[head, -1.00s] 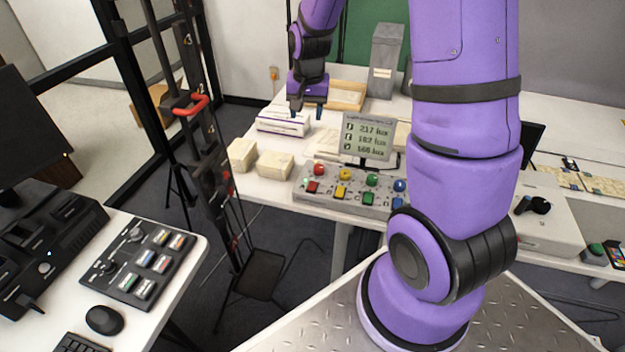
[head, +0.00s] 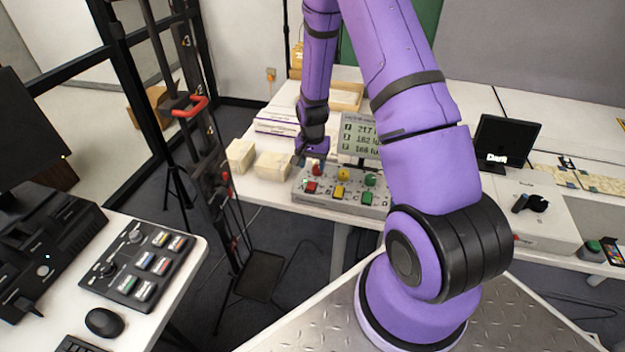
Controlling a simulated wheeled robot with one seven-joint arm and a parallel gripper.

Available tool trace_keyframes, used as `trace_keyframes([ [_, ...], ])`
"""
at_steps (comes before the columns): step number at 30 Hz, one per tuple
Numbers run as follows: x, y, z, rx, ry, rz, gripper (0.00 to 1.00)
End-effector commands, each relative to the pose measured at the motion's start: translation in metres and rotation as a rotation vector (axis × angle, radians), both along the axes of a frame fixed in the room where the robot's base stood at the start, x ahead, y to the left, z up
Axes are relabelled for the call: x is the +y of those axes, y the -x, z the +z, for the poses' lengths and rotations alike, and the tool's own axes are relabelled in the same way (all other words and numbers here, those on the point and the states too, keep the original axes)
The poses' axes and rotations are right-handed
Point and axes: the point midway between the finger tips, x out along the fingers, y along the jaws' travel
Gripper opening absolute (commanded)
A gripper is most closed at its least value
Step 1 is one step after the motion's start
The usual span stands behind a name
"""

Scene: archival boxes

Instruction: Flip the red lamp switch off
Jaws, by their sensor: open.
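The lamp switch panel (head: 345,205) is a grey box on the far white table, with coloured round knobs or lamps along the back and square coloured switches in front. The red switch (head: 310,187) is at its left end, with a red round lamp (head: 317,170) behind it. My gripper (head: 306,163) is open, just above the panel's left end, close to the red lamp. Whether it touches anything is too small to tell. A display (head: 358,135) with lux readings stands behind the panel. My arm hides the panel's right end.
Two cream boxes (head: 272,166) stand left of the panel. A white carton (head: 278,120) and a wooden tray (head: 346,97) lie behind. A black stand with a red handle (head: 190,106) rises left of the table. A second control box (head: 140,262) is on the near left desk.

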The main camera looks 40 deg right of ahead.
Motion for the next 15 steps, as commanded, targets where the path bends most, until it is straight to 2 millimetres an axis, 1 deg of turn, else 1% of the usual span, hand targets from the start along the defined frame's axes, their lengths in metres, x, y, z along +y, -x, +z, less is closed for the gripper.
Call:
trace_keyframes([
  [1, 0.000, 0.001, -0.010, 0.003, -0.001, 0.000, 0.53],
  [7, 0.000, 0.001, -0.041, 0.003, -0.001, 0.000, 0.53],
  [12, 0.000, 0.000, -0.060, 0.001, 0.000, 0.001, 0.53],
  [15, 0.000, 0.001, -0.067, 0.001, 0.000, 0.000, 0.53],
])
